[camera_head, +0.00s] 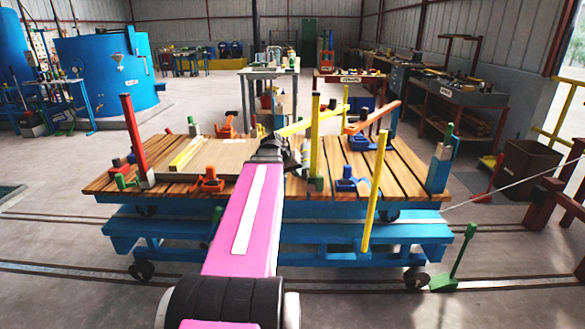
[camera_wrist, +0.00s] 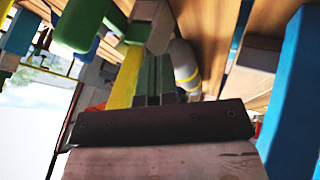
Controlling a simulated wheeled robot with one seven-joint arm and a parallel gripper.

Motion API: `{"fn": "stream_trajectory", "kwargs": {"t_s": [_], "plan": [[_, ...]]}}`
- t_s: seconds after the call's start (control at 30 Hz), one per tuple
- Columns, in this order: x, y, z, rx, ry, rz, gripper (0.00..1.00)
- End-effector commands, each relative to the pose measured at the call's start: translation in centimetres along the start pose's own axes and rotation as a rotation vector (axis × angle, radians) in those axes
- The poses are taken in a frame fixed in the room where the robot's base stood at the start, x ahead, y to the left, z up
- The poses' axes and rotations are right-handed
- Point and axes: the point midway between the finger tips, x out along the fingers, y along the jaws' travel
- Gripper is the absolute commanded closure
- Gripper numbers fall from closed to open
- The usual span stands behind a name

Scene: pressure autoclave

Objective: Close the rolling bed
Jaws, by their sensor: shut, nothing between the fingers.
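The rolling bed is a wooden slatted top (camera_head: 405,168) on a blue wheeled frame (camera_head: 330,255), standing across the middle of the head view. Red, yellow, green and blue posts and clamps stand on it. A slanted yellow bar (camera_head: 335,116) crosses near an upright yellow post (camera_head: 315,140) right of the middle. My gripper (camera_head: 297,158) is over the bed's middle, just left of that post, and my pink arm hides part of the bed. In the wrist view, my gripper (camera_wrist: 155,82) is shut and empty; wood slats (camera_wrist: 250,22) and a blue post (camera_wrist: 290,95) are close by. Contact cannot be told.
A loose-looking yellow pole (camera_head: 375,190) leans at the bed's front. A green lever (camera_head: 455,258) stands on the floor at right. Floor rails run along the bed. A blue tank (camera_head: 105,75) is at back left, a brown bin (camera_head: 530,168) at right. Floor at front left is clear.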

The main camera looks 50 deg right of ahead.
Motion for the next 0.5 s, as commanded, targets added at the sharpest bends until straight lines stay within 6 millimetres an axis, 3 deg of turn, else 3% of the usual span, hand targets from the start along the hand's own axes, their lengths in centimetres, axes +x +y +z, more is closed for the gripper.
{"fn": "stream_trajectory", "kwargs": {"t_s": [0.2,0.5], "plan": [[3.0,-0.1,-0.1,0.0,0.0,0.0,1.0],[4.3,0.0,0.0,0.0,0.001,0.0,1.0]]}}
